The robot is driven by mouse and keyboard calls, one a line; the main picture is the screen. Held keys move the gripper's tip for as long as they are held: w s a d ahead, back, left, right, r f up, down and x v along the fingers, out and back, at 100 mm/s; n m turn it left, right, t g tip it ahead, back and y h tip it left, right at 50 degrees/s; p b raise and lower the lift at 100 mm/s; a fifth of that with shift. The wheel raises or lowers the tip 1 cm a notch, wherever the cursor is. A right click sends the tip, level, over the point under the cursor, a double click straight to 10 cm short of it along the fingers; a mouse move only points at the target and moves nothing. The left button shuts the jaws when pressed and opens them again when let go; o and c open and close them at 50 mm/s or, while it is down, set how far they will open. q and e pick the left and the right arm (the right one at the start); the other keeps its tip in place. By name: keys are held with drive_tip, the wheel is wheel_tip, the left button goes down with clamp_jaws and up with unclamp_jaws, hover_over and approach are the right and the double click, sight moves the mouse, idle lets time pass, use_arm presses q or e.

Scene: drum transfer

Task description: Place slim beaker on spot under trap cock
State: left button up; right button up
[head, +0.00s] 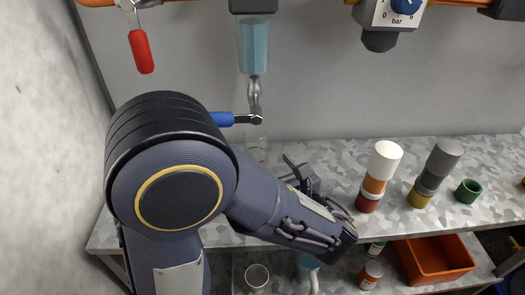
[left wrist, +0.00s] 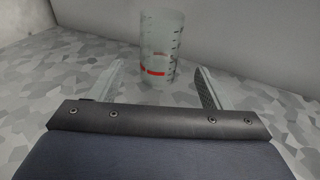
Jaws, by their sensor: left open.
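The slim beaker (left wrist: 160,38) is clear, with dark graduation marks and a red band. It stands upright on the grey mottled worktop in the left wrist view, just beyond and between my open fingertips. It shows faintly in the head view (head: 256,150), partly behind my arm, below the trap cock (head: 254,100) with its blue handle (head: 222,119). My left gripper (left wrist: 159,72) is open, with a finger on each side and visible gaps to the beaker. In the head view it is largely hidden by my wrist. The spot itself cannot be made out. My right gripper is not in view.
A white-topped stack (head: 383,162) and a grey-topped stack (head: 444,160) stand on the worktop to the right, beside a green cup (head: 467,191). A red-handled valve (head: 141,52) hangs upper left. An orange bin (head: 436,258) sits on the lower shelf.

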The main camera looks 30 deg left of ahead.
use_arm(q)
drive_tip(key=shift+v, duration=1.75)
